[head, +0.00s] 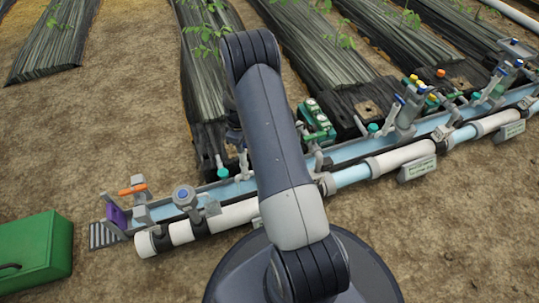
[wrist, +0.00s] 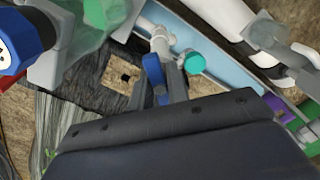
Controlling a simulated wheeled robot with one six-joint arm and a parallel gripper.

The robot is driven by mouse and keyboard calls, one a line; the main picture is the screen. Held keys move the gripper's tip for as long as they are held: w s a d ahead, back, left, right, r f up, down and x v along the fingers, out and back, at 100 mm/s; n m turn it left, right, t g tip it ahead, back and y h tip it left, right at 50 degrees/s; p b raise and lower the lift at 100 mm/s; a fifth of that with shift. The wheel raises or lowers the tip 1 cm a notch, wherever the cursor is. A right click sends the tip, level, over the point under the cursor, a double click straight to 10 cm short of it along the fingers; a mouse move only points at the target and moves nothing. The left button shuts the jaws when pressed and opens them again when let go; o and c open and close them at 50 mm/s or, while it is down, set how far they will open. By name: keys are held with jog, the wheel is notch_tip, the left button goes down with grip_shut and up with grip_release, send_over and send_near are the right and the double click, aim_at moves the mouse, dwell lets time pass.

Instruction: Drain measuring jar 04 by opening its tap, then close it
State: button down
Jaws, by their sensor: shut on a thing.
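In the wrist view my gripper (wrist: 166,84) reaches to a small blue lever (wrist: 153,72) beside a pale upright fitting (wrist: 160,40). Its grey fingers are close together and shut on the lever. A teal round knob (wrist: 194,62) is just right of the fingers. A clear, greenish vessel (wrist: 95,25) stands at the upper left, partly cut off; I cannot read a jar number. A blue cap with a white face (wrist: 20,40) is at the left edge. In the head view my arm hides the gripper and the fittings behind it.
In the head view a light blue channel (head: 345,152) and a white pipe (head: 405,154) run diagonally. Blue-topped clear vessels (head: 408,110) stand right. Bare soil lies in front.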

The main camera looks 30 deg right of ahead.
jog(key=n, duration=0.4)
jog(key=shift+n, duration=0.3)
jog(key=n, duration=0.5)
dwell(1.6)
jog(key=c, duration=1.3)
grip_release()
notch_tip(320, 180, up, 10)
jog(key=p, duration=0.6)
jog(key=shift+r+p, duration=0.1)
jog(key=shift+p, duration=0.2)
